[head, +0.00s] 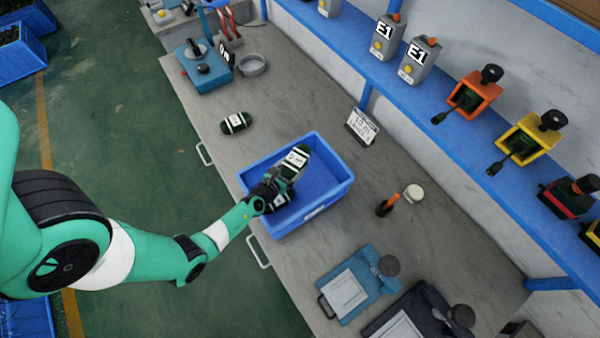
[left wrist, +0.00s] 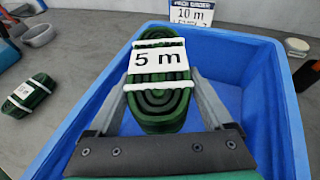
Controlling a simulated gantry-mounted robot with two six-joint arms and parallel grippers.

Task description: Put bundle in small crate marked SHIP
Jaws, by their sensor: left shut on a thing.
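A green cable bundle with white ties and a "5 m" label (left wrist: 160,60) is held between the fingers of my left gripper (left wrist: 165,105). In the head view the bundle (head: 296,157) is over the small blue crate (head: 325,205). The crate's floor shows empty around it in the left wrist view; whether the bundle touches the floor I cannot tell. A second green bundle (head: 236,123) with white bands lies on the bench to the left of the crate, also in the left wrist view (left wrist: 27,93). My right gripper is not in view.
A sign (head: 361,127) stands behind the crate, reading "10 m" in the left wrist view. An orange-handled tool (head: 388,205) and a white round piece (head: 414,192) lie right of the crate. A blue shelf (head: 440,110) runs along the wall.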

